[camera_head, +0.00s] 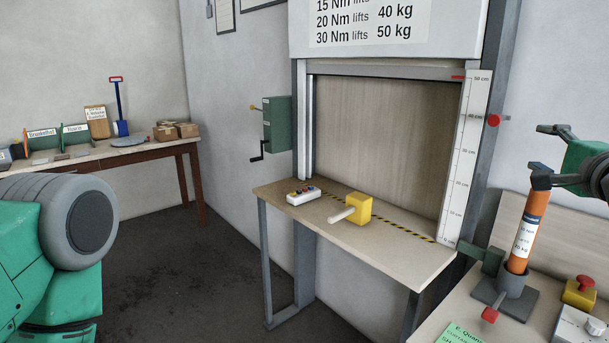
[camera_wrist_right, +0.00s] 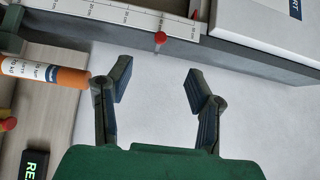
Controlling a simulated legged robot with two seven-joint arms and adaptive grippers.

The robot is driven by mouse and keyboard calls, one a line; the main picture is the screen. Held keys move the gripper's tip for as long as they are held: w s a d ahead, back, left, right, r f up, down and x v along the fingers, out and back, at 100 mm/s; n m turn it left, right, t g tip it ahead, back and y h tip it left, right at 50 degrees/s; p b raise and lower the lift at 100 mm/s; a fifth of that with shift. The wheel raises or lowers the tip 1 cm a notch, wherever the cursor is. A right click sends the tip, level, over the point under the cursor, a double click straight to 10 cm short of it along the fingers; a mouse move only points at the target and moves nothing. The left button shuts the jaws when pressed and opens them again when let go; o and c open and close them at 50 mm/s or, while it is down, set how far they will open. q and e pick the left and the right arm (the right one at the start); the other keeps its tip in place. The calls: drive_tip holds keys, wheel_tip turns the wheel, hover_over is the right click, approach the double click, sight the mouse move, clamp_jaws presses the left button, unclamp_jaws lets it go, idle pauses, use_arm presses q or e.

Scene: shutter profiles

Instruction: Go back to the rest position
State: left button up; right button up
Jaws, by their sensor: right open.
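My right gripper (camera_head: 548,153) is at the right edge of the head view, above and beside an upright orange cylinder (camera_head: 528,238) with a white label. In the right wrist view my right gripper (camera_wrist_right: 160,85) is open, with nothing between its fingers. The orange cylinder (camera_wrist_right: 72,77) shows there left of the fingers, partly behind the left one. Its foot stands in a dark grey holder (camera_head: 513,285) in the head view. One finger overlaps the cylinder's top in the head view; I cannot tell if they touch. My left gripper is out of view.
A shutter frame with a height scale (camera_head: 466,155) stands behind a narrow bench (camera_head: 400,254) holding a yellow block (camera_head: 358,207) and a control box (camera_head: 303,196). A yellow-and-red button (camera_head: 580,291) is at the lower right. A wooden table (camera_head: 150,150) stands at left.

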drive_tip(key=s+a+f+n+g+y, duration=0.1)
drive_tip(key=s+a+f+n+g, duration=0.25)
drive_tip(key=f, duration=0.85)
drive_tip(key=s+a+f+n+g+y, duration=0.1)
drive_tip(key=s+a+f+n+g, duration=0.25)
drive_tip(key=f, duration=0.85)
drive_tip(key=s+a+f+n+g, duration=0.25)
drive_tip(key=s+f+n, duration=0.2)
drive_tip(key=f, duration=0.75)
drive_tip(key=s+a+f+n+g, duration=0.1)
drive_tip(key=s+f+n+g, duration=0.3)
drive_tip(key=s, duration=0.6)
drive_tip(key=s+a+f+n+g, duration=0.1)
drive_tip(key=s+f+g, duration=0.1)
drive_tip(key=s+f, duration=0.6)
drive_tip(key=s+a+f+n+g, duration=0.1)
drive_tip(key=s+f+n+g, duration=0.2)
drive_tip(key=s, duration=0.8)
use_arm(q)
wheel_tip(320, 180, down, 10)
drive_tip(key=b, duration=0.9)
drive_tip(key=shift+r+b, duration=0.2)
drive_tip(key=shift+b, duration=0.15)
use_arm(e)
drive_tip(key=w+a+f+t, duration=0.1)
drive_tip(key=w+f, duration=0.2)
drive_tip(key=f, duration=0.7)
drive_tip(key=shift+w, duration=0.25)
